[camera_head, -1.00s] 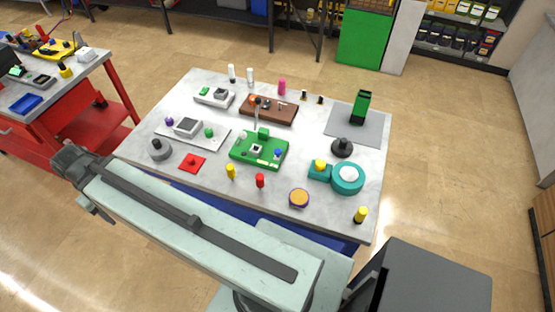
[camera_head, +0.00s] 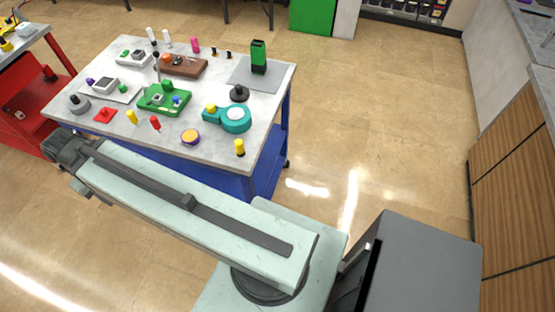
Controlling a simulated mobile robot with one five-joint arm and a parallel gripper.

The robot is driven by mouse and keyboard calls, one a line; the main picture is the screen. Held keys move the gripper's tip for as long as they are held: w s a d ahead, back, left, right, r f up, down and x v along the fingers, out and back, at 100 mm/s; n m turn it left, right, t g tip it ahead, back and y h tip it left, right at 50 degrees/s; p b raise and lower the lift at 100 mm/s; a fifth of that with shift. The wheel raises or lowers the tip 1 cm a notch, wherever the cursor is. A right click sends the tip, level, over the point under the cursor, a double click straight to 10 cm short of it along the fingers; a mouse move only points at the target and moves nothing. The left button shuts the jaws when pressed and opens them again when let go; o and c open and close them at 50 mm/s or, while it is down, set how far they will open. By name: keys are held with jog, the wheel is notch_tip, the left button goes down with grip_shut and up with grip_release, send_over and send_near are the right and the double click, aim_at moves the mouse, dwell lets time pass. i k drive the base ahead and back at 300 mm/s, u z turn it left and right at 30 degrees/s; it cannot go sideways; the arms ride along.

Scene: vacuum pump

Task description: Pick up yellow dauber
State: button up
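Two small yellow pieces stand on the workbench top, and I cannot tell for sure which is the dauber. One yellow piece (camera_head: 132,117) stands near the front edge, left of a small red piece. The other, yellow with a dark base (camera_head: 239,147), stands at the front right corner. My arm stretches across the lower left, in front of the bench. Its far end is a dark joint beside the bench's front left corner. No gripper fingers show, so whether the gripper is open or shut is hidden.
A red cart (camera_head: 25,125) is at left. Wooden cabinets (camera_head: 515,185) stand at right. Floor right of the bench is clear.

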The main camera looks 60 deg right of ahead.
aim_at(238, 143)
jog(key=k, duration=0.25)
jog(key=z, duration=3)
jog(key=k, duration=2.2)
jog(key=u, duration=0.8)
jog(key=i, duration=1)
jog(key=z, duration=0.05)
